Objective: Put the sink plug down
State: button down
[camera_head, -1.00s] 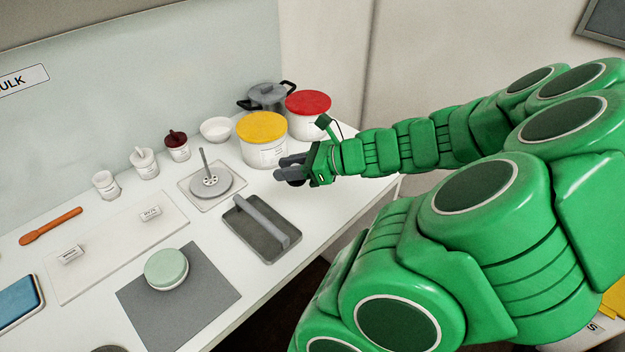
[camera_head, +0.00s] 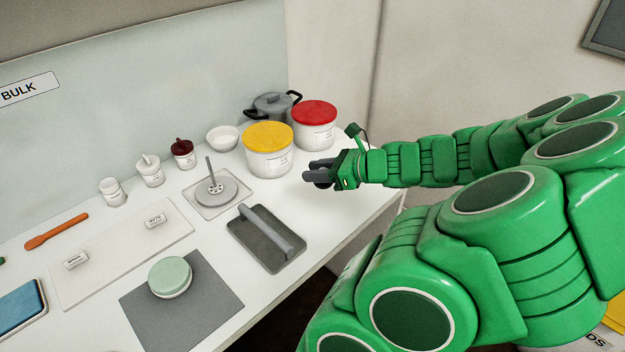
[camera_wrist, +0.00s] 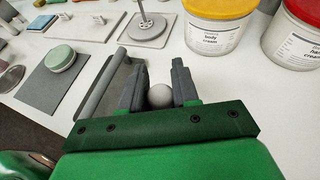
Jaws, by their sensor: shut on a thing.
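My gripper (camera_head: 312,171) is in the head view above the right part of the white worktop, in front of the yellow-lidded tub. It also shows in the wrist view (camera_wrist: 160,92), with its two dark fingers shut on the sink plug. The sink plug's pale grey rounded top (camera_wrist: 160,96) sits between the fingers in the wrist view. In the head view a dark part of the plug (camera_head: 322,185) shows just below the fingers. The rest of it is hidden. I cannot tell whether its underside touches the worktop.
A dark grey tray with a bar (camera_head: 240,240) lies left of my gripper. The yellow-lidded tub (camera_head: 268,160) and red-lidded tub (camera_head: 314,135) stand behind. A square plate with a disc and rod (camera_head: 211,205) is further left. Bare worktop (camera_head: 335,215) lies toward the front edge.

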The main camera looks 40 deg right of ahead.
jog(key=w+d+f, duration=0.2)
jog(key=w+d, duration=0.1)
jog(key=w, duration=0.1)
send_over(313, 188)
jog(key=a, duration=0.1)
jog(key=f, duration=0.2)
jog(key=s+f, duration=0.1)
jog(key=f, duration=0.1)
jog(key=shift+f, duration=0.1)
jog(key=shift+w+d+f, duration=0.4)
jog(key=shift+w+f, duration=0.2)
jog(key=shift+f, duration=1.75)
jog(key=shift+f, duration=0.1)
jog(key=c, duration=0.8)
grip_release()
jog(key=shift+s+d, duration=0.1)
jog(key=v, duration=1.1)
jog(key=shift+s+d+r, duration=0.1)
jog(key=shift+s+r, duration=0.15)
jog(key=shift+s, duration=0.05)
